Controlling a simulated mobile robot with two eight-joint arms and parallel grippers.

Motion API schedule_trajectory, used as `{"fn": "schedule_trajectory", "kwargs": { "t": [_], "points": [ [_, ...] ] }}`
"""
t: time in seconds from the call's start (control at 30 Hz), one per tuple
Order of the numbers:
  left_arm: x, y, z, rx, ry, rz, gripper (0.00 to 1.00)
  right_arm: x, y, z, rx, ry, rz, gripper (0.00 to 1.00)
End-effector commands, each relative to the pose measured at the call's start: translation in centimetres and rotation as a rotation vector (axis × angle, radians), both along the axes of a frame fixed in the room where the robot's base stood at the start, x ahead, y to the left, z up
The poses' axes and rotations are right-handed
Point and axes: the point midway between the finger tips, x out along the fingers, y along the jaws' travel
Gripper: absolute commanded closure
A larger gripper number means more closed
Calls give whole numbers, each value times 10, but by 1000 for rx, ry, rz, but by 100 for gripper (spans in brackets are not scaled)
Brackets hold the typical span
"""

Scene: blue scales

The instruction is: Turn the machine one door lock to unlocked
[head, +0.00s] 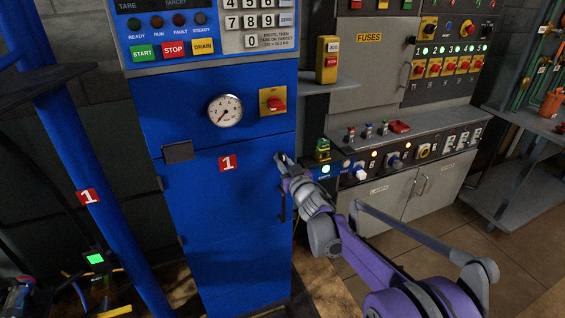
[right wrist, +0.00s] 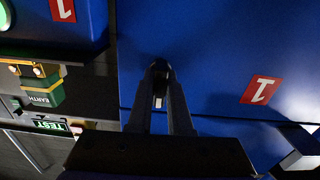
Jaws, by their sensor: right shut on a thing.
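The blue machine one (head: 170,110) stands at the left of centre, with its door (head: 225,220) below the gauge and a red number 1 plate (head: 227,163) on it. My right gripper (head: 283,160) is at the door's upper right edge, above the dark door handle (head: 283,206). In the right wrist view, my gripper's fingers (right wrist: 160,72) are closed together against the blue front, on a small dark and pale part (right wrist: 159,100), seemingly the door lock. The fingers mostly hide it, so its turn position cannot be read. My left gripper is not in view.
A red knob on a yellow plate (head: 272,102) and a round gauge (head: 225,110) sit above the door. A grey console (head: 410,150) with several knobs stands close on the right, with a green EARTH block (right wrist: 40,90) near my gripper. Floor is open at the lower right.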

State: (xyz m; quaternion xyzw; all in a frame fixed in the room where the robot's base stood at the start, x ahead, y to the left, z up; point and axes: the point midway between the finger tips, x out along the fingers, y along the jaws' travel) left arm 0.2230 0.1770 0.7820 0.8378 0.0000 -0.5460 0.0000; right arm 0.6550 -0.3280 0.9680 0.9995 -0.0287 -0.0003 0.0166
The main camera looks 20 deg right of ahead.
Motion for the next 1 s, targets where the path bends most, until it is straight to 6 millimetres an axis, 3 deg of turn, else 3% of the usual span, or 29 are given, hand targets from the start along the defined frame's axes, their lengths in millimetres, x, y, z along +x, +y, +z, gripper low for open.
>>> {"fn": "schedule_trajectory", "kwargs": {
  "t": [0.63,0.67,0.8,1.0],
  "points": [
    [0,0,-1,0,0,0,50,0,0,0,50,-3,-1,100],
    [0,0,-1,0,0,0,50,0,0,0,50,-3,-1,79],
    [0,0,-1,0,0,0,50,0,0,0,49,-3,0,54],
    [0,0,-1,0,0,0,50,0,0,0,49,-3,0,52]
  ]
}}
